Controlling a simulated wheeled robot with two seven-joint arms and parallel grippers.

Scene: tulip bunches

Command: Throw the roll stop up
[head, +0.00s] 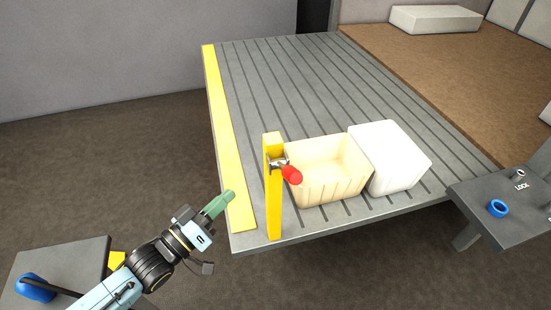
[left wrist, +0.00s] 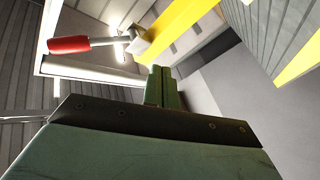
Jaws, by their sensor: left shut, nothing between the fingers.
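A yellow post (head: 273,200) stands at the near edge of a grey slatted deck (head: 310,80). A metal lever arm with a red grip (head: 291,175) sticks out from near its top, to the right and slightly down in the head view. I take this lever to be the roll stop's handle. In the left wrist view the red grip (left wrist: 69,44) lies left of the fingers, and the post (left wrist: 180,25) is above them. My left gripper (head: 228,197) has green fingers, shut and empty, left of the post and apart from the lever. My right gripper is not in view.
A yellow strip (head: 226,130) runs along the deck's left edge. A cream open crate (head: 325,185) and a white box (head: 392,160) stand right of the post. A dark panel marked LOCK with a blue ring (head: 498,208) is at the right.

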